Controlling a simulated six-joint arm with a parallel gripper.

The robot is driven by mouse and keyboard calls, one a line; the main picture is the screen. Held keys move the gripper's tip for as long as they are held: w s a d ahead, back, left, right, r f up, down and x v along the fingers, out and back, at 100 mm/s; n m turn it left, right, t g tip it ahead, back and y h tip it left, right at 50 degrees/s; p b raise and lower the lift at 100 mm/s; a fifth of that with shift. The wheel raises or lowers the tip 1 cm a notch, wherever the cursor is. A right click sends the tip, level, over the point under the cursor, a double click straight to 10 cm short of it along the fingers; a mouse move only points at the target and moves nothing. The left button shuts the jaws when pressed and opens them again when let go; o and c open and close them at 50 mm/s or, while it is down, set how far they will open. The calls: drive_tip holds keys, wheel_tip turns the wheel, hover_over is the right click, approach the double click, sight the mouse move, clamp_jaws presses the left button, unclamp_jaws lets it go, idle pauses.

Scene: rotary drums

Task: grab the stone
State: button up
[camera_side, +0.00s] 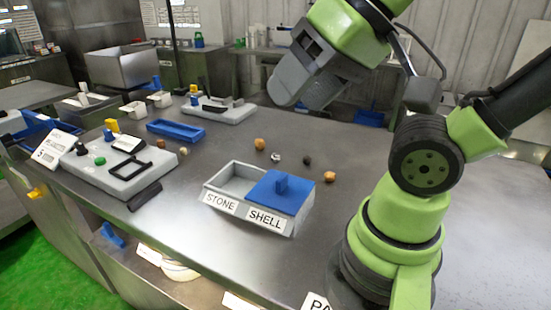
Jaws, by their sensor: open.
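Several small lumps lie loose on the steel table. One is a dark lump (307,160), which looks most like a stone, though it is too small to be sure. Left of it lies a small silvery-grey piece (277,158). Brown-orange lumps lie behind it (260,144) and to its right (330,176). My gripper (296,94) is open, high above the table behind these lumps and apart from them. Its fingertips are hard to make out. A grey two-part box (222,203) stands in front, labelled STONE at left and SHELL at right.
A blue lid (281,193) with a knob covers the SHELL side; the STONE side is uncovered. A grey device with a green button (120,165) and a blue tray (176,130) stand at left. Two more small lumps lie near the device. The table's right side is bare.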

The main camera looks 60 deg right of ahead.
drive_tip(key=w+d+r+m+g+h, duration=0.1)
drive_tip(key=w+d+r+m, duration=0.1)
drive_tip(key=w+d+m, duration=0.3)
drive_tip(key=m+g+h, duration=0.1)
drive_tip(key=m+g, duration=0.5)
drive_tip(key=m, duration=1.5)
hover_over(278, 155)
wheel_tip(278, 155, down, 27)
drive_tip(key=shift+s+f, duration=0.15)
drive_tip(key=shift+f, duration=0.05)
drive_tip(key=shift+w+f, duration=0.15)
drive_tip(key=shift+f, duration=1.3)
drive_tip(key=shift+w+f, duration=0.15)
drive_tip(key=shift+f, duration=1.25)
drive_tip(key=c, duration=1)
